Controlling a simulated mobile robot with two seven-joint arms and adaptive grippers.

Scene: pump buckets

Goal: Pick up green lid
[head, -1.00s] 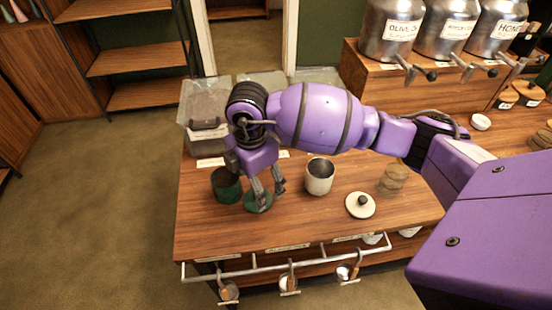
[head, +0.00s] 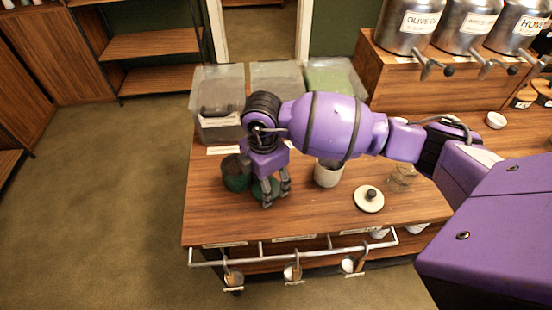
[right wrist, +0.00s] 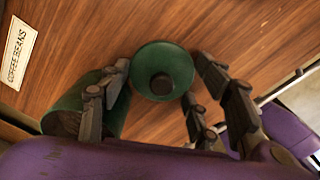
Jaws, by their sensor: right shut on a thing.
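The green lid (head: 264,187) is a round disc with a dark knob; the right wrist view shows it face-on (right wrist: 178,62). It is low over the wooden counter, right beside the green bucket (head: 235,173); I cannot tell whether it still touches the wood. My right gripper (head: 273,196) points down at the lid and is shut on it, its fingers around the knob in the right wrist view (right wrist: 160,100). The fingers hide part of the lid in the head view. The green bucket also shows at the left in the right wrist view (right wrist: 70,118). My left gripper is out of view.
A white bucket (head: 328,177) stands right of the gripper, partly behind my arm. A white lid (head: 368,200) with a dark knob and a glass jar (head: 402,178) are further right. Clear bins (head: 217,95) line the back. A rail with hanging scoops (head: 292,253) runs along the front.

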